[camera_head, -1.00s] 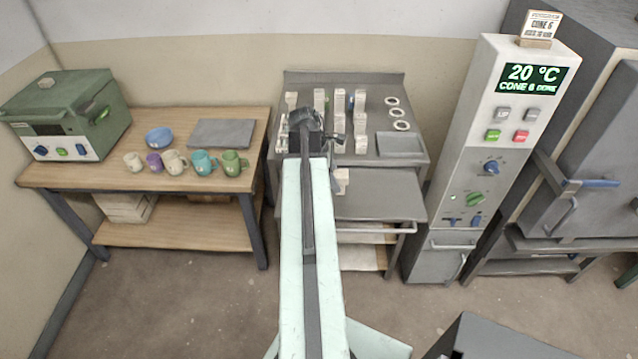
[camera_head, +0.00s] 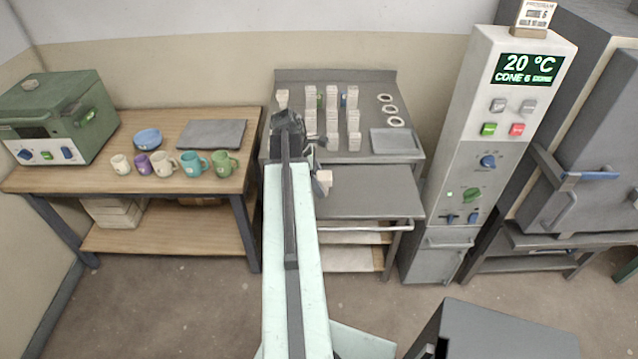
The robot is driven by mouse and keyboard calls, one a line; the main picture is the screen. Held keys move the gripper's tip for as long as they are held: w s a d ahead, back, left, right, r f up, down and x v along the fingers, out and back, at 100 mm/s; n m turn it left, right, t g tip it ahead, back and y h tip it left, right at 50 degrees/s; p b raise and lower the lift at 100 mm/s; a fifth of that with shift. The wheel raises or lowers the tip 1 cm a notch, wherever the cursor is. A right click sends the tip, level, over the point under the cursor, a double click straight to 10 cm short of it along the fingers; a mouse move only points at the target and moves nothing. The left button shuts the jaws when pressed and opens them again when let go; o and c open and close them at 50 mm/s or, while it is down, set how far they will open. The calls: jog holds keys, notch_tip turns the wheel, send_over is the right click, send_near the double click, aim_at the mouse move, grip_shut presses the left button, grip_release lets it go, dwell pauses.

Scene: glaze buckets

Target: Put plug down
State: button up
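My gripper (camera_head: 317,166) is at the end of my pale green arm, over the front left of the grey rack cart (camera_head: 400,172). A small off-white block (camera_head: 324,182), possibly the plug, shows right beside the gripper, above the cart's pull-out shelf (camera_head: 375,195). It looks tilted. My wrist and arm hide most of the fingers, so I cannot tell whether they close on it or whether it touches the shelf.
Several white stacked pieces (camera_head: 331,102) and white rings (camera_head: 387,110) are on the cart top, with a grey tray (camera_head: 397,142). Mugs (camera_head: 194,163) stand on the wooden table (camera_head: 235,125) at left. A control column (camera_head: 487,150) stands at right. The pull-out shelf's right part is clear.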

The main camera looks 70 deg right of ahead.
jog(key=p+v, duration=1.1)
jog(key=v, duration=0.1)
jog(key=shift+w, duration=0.15)
jog(key=w+a+f+m+t, duration=0.1)
jog(key=w+a+m+t, duration=0.15)
jog(key=w+a, duration=2.25)
jog(key=w+a+m+t, duration=0.1)
jog(key=a, duration=1.4)
jog(key=w+a+y, duration=0.1)
jog(key=w+a, duration=0.1)
jog(key=a, duration=1.3)
jog(key=shift+w+a+f+m+t+y, duration=0.3)
jog(key=shift+a+f+m+t, duration=0.05)
jog(key=shift+f, duration=0.05)
